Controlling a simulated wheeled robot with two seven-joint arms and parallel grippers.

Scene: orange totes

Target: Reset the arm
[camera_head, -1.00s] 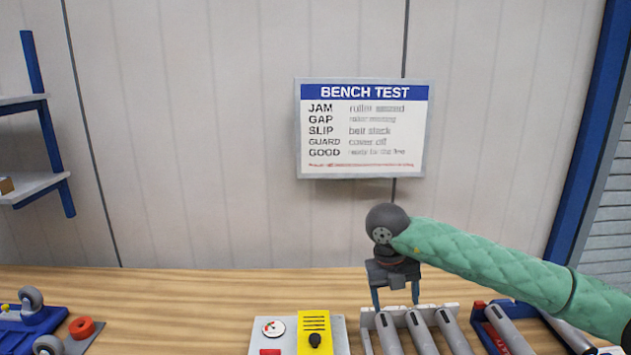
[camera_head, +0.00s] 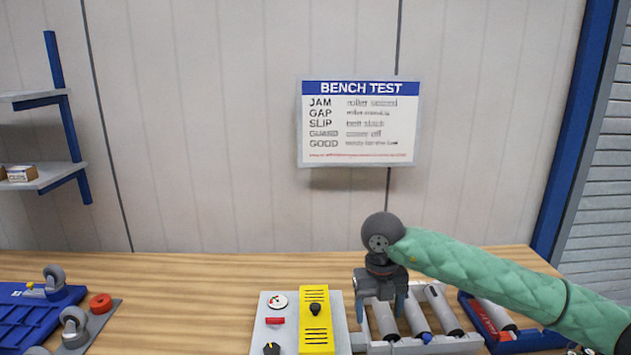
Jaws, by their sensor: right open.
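My right arm comes in from the right in a green quilted sleeve. My right gripper (camera_head: 379,316) points down at the left end of a row of grey rollers (camera_head: 439,310) in a light frame. Its two fingers are apart, and I see nothing held between them. Whether the fingertips touch the rollers or the frame, I cannot tell. My left gripper is not in view.
A control box (camera_head: 268,325) with a gauge, knobs and a yellow panel (camera_head: 315,320) stands left of the rollers. A blue tray (camera_head: 478,318) holds more rollers at right. Blue parts with casters (camera_head: 54,277) lie at left. The bench (camera_head: 190,290) is clear between.

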